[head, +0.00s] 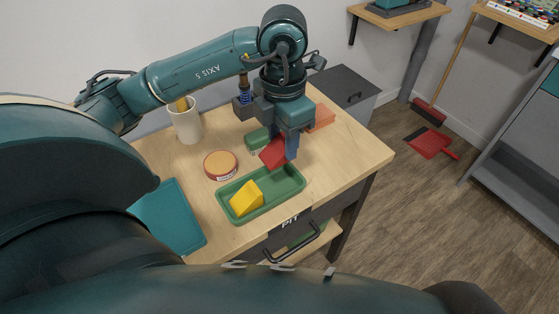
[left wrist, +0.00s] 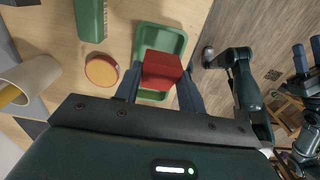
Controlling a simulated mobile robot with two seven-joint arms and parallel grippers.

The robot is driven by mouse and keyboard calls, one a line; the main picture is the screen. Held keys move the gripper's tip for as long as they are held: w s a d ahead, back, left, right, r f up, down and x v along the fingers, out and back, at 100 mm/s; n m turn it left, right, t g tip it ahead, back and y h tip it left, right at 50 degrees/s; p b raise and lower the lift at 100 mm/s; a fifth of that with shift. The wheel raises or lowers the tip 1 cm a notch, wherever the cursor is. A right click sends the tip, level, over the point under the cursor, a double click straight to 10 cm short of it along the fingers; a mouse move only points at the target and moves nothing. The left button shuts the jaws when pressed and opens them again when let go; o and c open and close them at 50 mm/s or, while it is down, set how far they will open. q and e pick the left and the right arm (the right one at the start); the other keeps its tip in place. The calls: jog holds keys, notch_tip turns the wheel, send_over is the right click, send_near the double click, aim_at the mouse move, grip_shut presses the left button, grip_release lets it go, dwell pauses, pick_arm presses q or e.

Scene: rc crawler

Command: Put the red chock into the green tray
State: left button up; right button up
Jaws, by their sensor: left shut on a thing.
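My left gripper (head: 288,153) is shut on the red chock (head: 273,153) and holds it tilted, over the back part of the green tray (head: 292,187). In the left wrist view the red chock (left wrist: 162,71) sits between the two fingers, with the green tray (left wrist: 150,35) beyond it. A yellow wedge (head: 246,198) lies in the left part of the tray. How high the chock is above the tray floor is hard to tell. In the left wrist view, what seem to be my right gripper's fingers (left wrist: 307,50) show at the right edge, partly cut off.
A round orange-topped tin (head: 220,165) stands left of the tray. A white cup (head: 186,124) stands at the back left, a teal mat (head: 172,220) lies at the front left. A green block (head: 257,140) and an orange block (head: 321,118) are behind the gripper. The table's right side is clear.

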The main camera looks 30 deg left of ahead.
aim_at(281, 160)
pick_arm(q)
notch_tip(281, 160, down, 5)
jog(key=shift+s+r, duration=0.1)
jog(key=shift+s, duration=0.05)
jog(key=shift+f, duration=0.6)
jog(key=shift+f+b, duration=0.3)
jog(key=shift+f, duration=1.55)
jog(key=o, duration=0.6)
jog(key=shift+o, duration=0.8)
pick_arm(e)
jog(key=shift+s+d+r, duration=0.15)
jog(key=shift+r, duration=0.05)
